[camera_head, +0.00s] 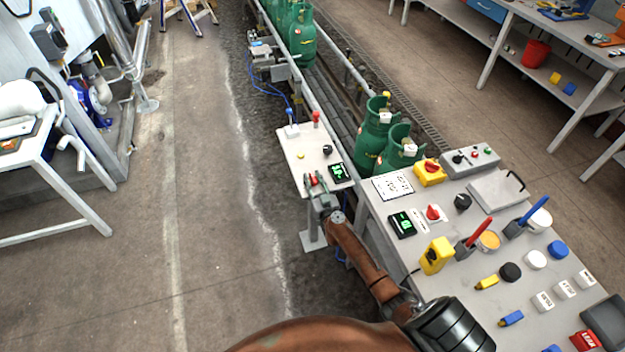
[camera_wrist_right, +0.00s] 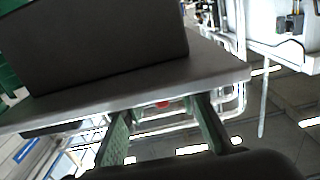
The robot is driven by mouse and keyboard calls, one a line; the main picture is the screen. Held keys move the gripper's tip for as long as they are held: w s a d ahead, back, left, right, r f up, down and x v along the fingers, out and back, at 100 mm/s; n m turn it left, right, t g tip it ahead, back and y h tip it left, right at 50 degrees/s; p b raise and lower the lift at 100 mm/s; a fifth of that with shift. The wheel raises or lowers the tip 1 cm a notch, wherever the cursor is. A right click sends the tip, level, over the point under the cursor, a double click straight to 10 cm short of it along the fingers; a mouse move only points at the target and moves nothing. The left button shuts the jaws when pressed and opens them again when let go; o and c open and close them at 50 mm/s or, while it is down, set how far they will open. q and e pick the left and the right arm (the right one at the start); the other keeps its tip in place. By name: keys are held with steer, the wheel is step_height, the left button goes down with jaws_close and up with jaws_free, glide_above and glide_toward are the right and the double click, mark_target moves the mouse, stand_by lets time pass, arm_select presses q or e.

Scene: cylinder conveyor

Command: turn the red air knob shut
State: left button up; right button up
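My right gripper (camera_head: 315,182) reaches up from the lower right to the front edge of the small white panel (camera_head: 297,158) beside the conveyor. A small red knob (camera_head: 312,179) shows between its fingertips at that edge. In the right wrist view the two fingers of the gripper (camera_wrist_right: 160,106) stand apart, with a bit of red (camera_wrist_right: 162,104) between and beyond them, below the grey panel edge (camera_wrist_right: 150,92). Whether a finger touches the knob, and how the knob is turned, I cannot tell. My left gripper is not in view.
On the panel stand a green-lit display (camera_head: 337,172), a black knob (camera_head: 328,151) and a red-topped fitting (camera_head: 316,119). Green cylinders (camera_head: 373,137) stand on the conveyor. The grey table (camera_head: 462,290) at right holds pens, caps and another red knob (camera_head: 433,213).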

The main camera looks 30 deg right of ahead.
steer(key=shift+c, duration=0.7)
jaws_close()
steer(key=shift+r, duration=0.1)
